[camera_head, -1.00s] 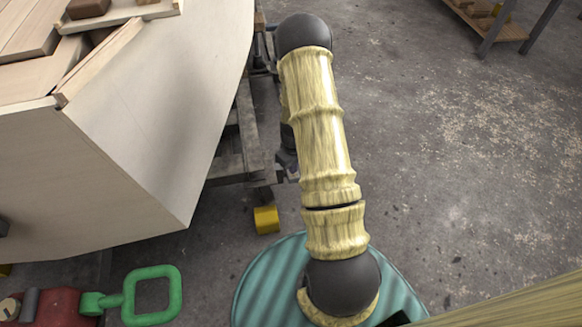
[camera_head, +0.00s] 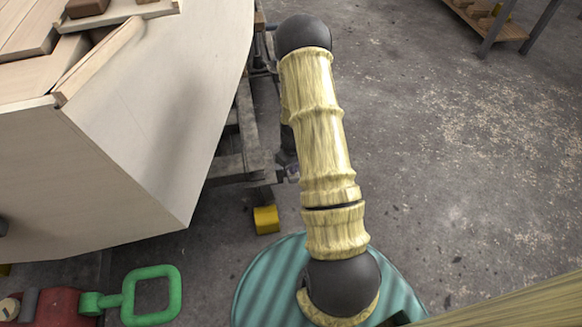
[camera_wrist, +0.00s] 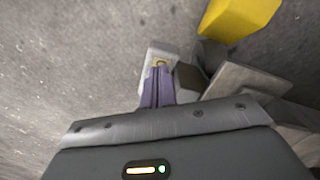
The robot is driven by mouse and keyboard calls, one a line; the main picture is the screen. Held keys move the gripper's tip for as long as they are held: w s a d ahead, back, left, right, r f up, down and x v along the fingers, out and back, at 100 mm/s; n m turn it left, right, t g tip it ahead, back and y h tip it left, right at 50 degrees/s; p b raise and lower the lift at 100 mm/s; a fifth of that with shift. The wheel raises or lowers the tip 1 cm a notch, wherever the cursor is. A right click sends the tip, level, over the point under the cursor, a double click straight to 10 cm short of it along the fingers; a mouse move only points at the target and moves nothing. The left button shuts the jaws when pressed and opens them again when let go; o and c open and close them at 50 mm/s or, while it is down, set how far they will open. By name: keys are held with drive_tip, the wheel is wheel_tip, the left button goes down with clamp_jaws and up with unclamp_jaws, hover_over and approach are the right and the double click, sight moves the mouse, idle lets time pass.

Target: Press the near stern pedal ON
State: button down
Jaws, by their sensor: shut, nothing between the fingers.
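My gripper (camera_wrist: 160,72) shows in the wrist view with its purple fingers shut and nothing between them. The fingertips are over a small pale grey box-like part (camera_wrist: 158,50) with a yellowish round mark on it. This part may be the pedal; I cannot tell its ON or OFF state, or whether the fingers touch it. In the head view my arm hides most of the gripper, and only a small light and dark patch shows beside the arm at the cradle.
The pale plywood hull (camera_head: 150,120) stands at left on a dark timber cradle (camera_head: 245,150). A yellow block (camera_head: 266,219) sits at the cradle's foot, and shows in the wrist view (camera_wrist: 238,14). A green handle (camera_head: 151,296) is at lower left.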

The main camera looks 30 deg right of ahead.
drive_tip(key=shift+f+b, duration=0.45)
drive_tip(key=shift+f, duration=0.65)
idle(0.7)
drive_tip(key=shift+r, duration=0.1)
wheel_tip(320, 180, up, 7)
drive_tip(key=p, duration=0.7)
idle(0.3)
idle(0.4)
